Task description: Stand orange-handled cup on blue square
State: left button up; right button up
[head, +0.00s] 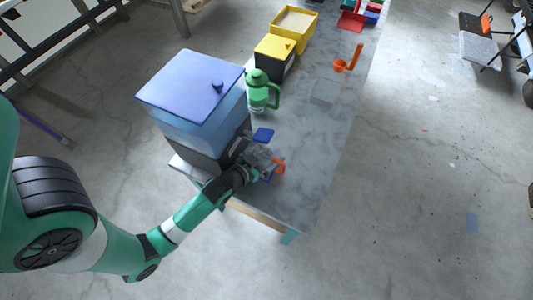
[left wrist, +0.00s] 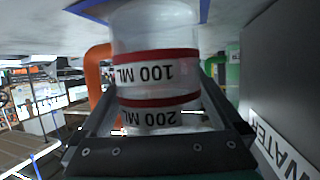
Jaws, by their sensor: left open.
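The orange-handled cup (left wrist: 158,75) is clear, with red bands and 100 ML and 200 ML marks. In the left wrist view it stands between the two fingers of my open left gripper (left wrist: 150,112). Its orange handle (left wrist: 97,75) is at the left; in the head view the handle (head: 279,168) shows beside the left gripper (head: 265,160). The wrist picture is upside down, with the table at the top. A blue flat patch (left wrist: 85,8) shows at both sides of the cup's base; I cannot tell if the base fully rests on it. My right gripper is not in view.
A water dispenser (head: 196,95) with a blue lid stands left of the gripper. An orange scoop-like thing (head: 347,60) and yellow bins (head: 292,27) are farther back. The right table side is clear.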

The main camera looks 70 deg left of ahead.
pick_arm(q)
jog(key=shift+s+r, duration=0.1)
jog(key=shift+r, duration=0.2)
jog(key=p+v, duration=0.2)
jog(key=v, duration=0.9)
jog(key=shift+s+d, duration=0.25)
jog(key=shift+s, duration=0.05)
